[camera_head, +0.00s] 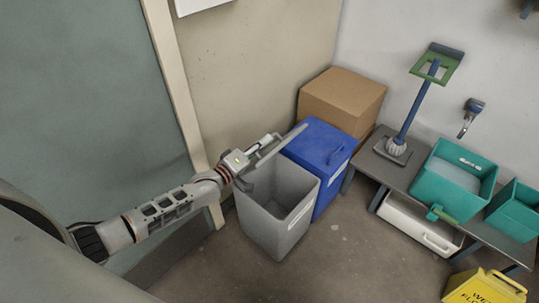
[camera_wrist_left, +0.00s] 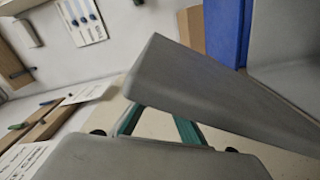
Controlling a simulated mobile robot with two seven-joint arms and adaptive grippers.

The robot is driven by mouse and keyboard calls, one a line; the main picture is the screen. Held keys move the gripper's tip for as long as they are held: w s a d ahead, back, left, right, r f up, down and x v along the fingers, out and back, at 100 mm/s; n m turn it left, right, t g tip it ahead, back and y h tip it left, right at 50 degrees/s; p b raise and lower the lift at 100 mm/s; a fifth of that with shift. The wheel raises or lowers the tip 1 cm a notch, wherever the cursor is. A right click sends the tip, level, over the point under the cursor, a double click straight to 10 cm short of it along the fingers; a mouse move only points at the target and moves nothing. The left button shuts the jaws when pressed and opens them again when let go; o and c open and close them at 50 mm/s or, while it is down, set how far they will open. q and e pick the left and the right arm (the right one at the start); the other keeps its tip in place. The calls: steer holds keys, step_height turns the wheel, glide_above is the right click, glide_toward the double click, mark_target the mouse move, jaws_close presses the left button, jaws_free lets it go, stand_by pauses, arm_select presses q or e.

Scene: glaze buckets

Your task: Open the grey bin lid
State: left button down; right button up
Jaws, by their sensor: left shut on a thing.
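The grey bin (camera_head: 272,228) stands on the floor with its top open, and its empty inside shows. Its grey lid (camera_head: 283,144) is raised and seen nearly edge-on, tilted up along the back left of the bin. My left gripper (camera_head: 257,153) is at the lid's left part and is shut on it. In the left wrist view the lid (camera_wrist_left: 215,92) crosses the picture as a grey slab, with the gripper's teal finger parts (camera_wrist_left: 158,126) partly hidden behind it. The fingertips are hidden. My right gripper is not in view.
A blue bin (camera_head: 319,150) stands close to the grey bin's right, with a cardboard box (camera_head: 343,98) behind. A low bench (camera_head: 392,168) with teal tubs (camera_head: 450,185) is further right. A door frame (camera_head: 178,90) is at left.

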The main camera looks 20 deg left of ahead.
arm_select(q)
steer(key=w+a+r+n+b, duration=0.2)
steer(key=w+a+n+b, duration=0.1)
steer(key=a, duration=0.8)
steer(key=shift+w+r+n+b, duration=0.15)
steer(key=shift+w+n+b, duration=0.2)
steer(key=shift+w+n, duration=0.2)
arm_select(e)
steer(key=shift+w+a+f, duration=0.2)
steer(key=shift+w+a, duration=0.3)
arm_select(q)
steer(key=shift+a, duration=0.15)
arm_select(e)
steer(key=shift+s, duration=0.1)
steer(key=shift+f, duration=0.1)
arm_select(q)
steer(key=c, duration=2.1)
jaws_free()
steer(key=shift+c, duration=0.2)
steer(key=shift+s, duration=0.15)
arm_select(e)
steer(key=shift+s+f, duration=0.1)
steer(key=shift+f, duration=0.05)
arm_select(q)
steer(key=v, duration=1.1)
steer(key=shift+s, duration=0.4)
